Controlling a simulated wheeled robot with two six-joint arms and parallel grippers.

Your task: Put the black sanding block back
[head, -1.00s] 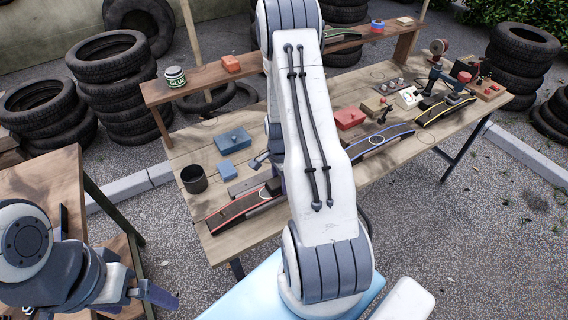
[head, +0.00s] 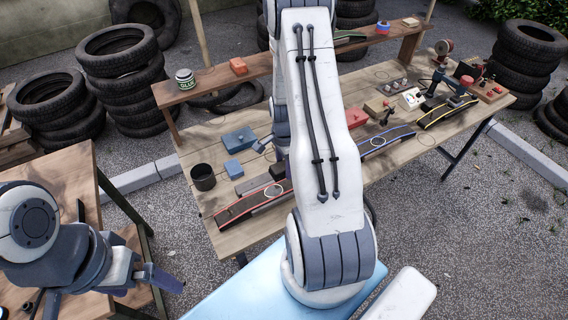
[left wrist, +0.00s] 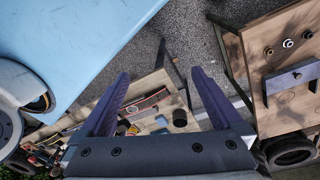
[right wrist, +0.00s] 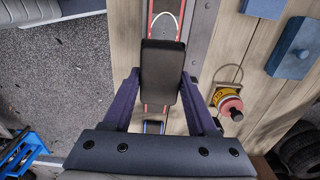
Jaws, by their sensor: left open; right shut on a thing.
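The black sanding block (right wrist: 161,75) is between the fingers of my right gripper (right wrist: 160,88) in the right wrist view. My right gripper is shut on it. The block appears over a long dark board with red edges (right wrist: 164,22); I cannot tell whether they touch. The same red-edged board (head: 240,207) lies along the near left edge of the workbench in the head view. There my right arm hides most of the right gripper. My left gripper (left wrist: 165,105) is open and empty, off to the left, away from the bench.
The workbench (head: 228,240) also holds a black cup (head: 203,177), blue blocks (head: 239,139), a blue-edged board (head: 385,141) and a yellow-edged board (head: 447,112). A raised shelf (head: 205,83) runs along its back. A second wooden table (head: 62,172) stands at left.

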